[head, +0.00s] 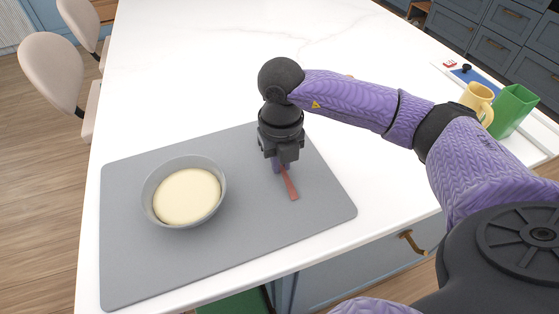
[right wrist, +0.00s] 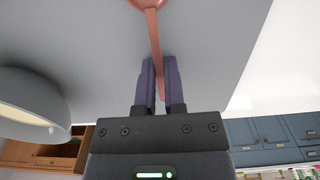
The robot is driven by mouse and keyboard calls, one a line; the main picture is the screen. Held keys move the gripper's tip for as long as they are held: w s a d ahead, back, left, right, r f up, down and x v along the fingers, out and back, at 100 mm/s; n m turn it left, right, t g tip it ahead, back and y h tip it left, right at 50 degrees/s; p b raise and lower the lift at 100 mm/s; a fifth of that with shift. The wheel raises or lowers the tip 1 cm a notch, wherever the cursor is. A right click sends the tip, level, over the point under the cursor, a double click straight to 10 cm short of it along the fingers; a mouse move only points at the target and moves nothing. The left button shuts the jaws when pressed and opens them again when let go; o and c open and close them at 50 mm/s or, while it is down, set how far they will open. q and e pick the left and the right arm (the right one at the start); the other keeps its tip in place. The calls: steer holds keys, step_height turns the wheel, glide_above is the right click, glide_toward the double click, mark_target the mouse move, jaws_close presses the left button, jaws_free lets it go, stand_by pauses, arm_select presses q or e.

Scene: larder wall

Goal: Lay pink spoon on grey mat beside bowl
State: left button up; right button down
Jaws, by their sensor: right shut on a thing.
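The pink spoon (head: 290,186) is at the right part of the grey mat (head: 255,235), to the right of the grey bowl (head: 216,205). My right gripper (head: 280,168) points down and is shut on the spoon's handle. In the right wrist view the spoon (right wrist: 154,35) runs between my right fingers (right wrist: 160,66), with its wider end cut off at the top edge. I cannot tell whether the spoon touches the mat. The bowl holds something pale and creamy, and its side also shows in the right wrist view (right wrist: 50,95). My left gripper is not in view.
The mat lies on a white counter (head: 180,80). A yellow mug (head: 478,100) and a green container (head: 511,108) stand at the far right. Chairs (head: 52,75) are at the left. The mat between bowl and spoon is clear.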

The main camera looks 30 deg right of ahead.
steer(key=shift+f, duration=0.1)
steer(key=c, duration=0.8)
jaws_free()
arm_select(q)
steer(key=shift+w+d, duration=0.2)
arm_select(e)
steer(key=shift+o, duration=0.4)
steer(key=shift+r, duration=0.3)
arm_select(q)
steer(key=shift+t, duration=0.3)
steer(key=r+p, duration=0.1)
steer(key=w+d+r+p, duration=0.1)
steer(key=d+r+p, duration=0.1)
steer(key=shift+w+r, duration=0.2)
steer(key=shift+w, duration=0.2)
arm_select(e)
step_height(320, 180, up, 12)
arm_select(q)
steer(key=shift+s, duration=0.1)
arm_select(e)
steer(key=shift+f, duration=0.15)
